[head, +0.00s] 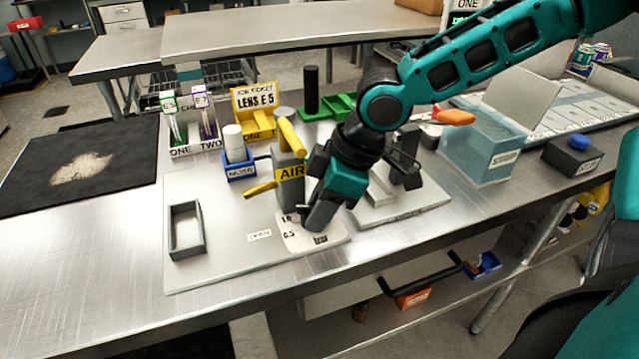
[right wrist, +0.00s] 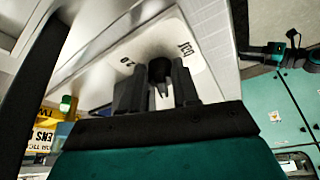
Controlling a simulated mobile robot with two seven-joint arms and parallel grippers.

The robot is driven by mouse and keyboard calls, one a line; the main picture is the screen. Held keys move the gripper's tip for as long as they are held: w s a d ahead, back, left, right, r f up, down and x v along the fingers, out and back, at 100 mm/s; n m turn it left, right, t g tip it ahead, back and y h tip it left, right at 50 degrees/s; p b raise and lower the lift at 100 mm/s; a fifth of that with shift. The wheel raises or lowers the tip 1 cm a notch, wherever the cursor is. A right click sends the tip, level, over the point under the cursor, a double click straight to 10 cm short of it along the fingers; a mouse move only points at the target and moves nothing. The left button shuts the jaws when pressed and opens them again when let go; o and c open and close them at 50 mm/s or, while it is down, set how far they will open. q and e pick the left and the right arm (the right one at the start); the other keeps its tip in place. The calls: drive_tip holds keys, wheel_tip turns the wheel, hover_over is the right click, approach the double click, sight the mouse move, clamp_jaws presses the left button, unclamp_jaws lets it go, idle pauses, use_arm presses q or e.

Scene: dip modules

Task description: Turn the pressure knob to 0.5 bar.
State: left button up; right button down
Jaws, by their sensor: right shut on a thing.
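The pressure knob (right wrist: 160,68) is a small dark knob with a tapered pointer, seen in the right wrist view between the two fingers of my right gripper (right wrist: 158,88). It stands on a white dial plate (right wrist: 208,75) with printed marks, among them "bar". In the head view the right gripper (head: 316,218) reaches down onto the dial plate (head: 294,240) and hides the knob. A "0.5" mark shows at the plate's left side. The right gripper is shut on the knob. The exact pointer setting cannot be read. My left gripper is not in view.
A grey block labelled AIR (head: 290,180) with yellow handles stands just behind the dial. An empty dark tray (head: 186,230) lies left on the grey board. A blue holder with a white cylinder (head: 237,155) and a yellow job ticket stand (head: 256,110) are behind. A clear teal box (head: 482,150) is right.

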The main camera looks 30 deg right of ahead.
drive_tip(key=shift+r+p, duration=0.2)
drive_tip(key=shift+p, duration=0.1)
drive_tip(key=shift+w+f+n+p, duration=0.1)
drive_tip(key=shift+f+n+p, duration=0.05)
drive_tip(key=shift+n+p, duration=0.45)
drive_tip(key=c, duration=0.8)
unclamp_jaws()
drive_tip(key=shift+w+d, duration=0.1)
